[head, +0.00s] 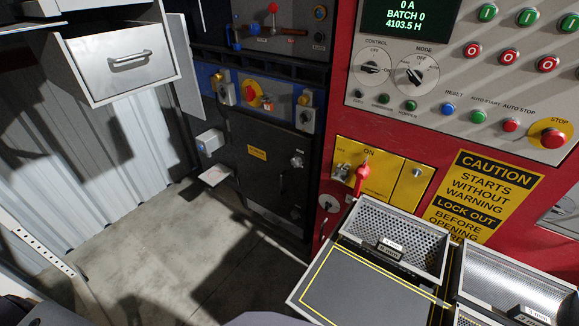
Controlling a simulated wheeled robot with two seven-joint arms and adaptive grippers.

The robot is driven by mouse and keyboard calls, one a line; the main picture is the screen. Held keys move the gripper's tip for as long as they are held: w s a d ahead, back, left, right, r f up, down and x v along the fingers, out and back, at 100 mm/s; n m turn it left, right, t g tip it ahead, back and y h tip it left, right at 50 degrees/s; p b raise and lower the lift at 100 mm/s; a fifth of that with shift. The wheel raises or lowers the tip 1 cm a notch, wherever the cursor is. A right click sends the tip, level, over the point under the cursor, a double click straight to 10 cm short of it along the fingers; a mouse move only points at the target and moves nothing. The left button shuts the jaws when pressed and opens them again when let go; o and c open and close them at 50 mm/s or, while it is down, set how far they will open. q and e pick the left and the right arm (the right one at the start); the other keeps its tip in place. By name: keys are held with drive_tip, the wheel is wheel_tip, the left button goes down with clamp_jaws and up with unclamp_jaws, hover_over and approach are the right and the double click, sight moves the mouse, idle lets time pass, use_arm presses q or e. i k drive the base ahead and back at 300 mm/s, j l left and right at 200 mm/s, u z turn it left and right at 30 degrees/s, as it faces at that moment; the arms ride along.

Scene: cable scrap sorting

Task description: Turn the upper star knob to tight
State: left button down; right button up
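Neither of my grippers shows in the head view, and nothing touches the knobs.
The dark cabinet door (262,185) has a yellow label and a small shelf (215,175) at its left. A red machine (330,120) stands to the right, with a red-handled switch (362,175). Mesh trays (440,262) stand in front of it. An open drawer (88,62) juts out upper left. The concrete floor (190,240) is clear.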

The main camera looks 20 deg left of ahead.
sight(299, 159)
drive_tip(key=j+z, duration=0.75)
drive_tip(key=k+j+z, duration=0.2)
drive_tip(key=j+z, duration=0.15)
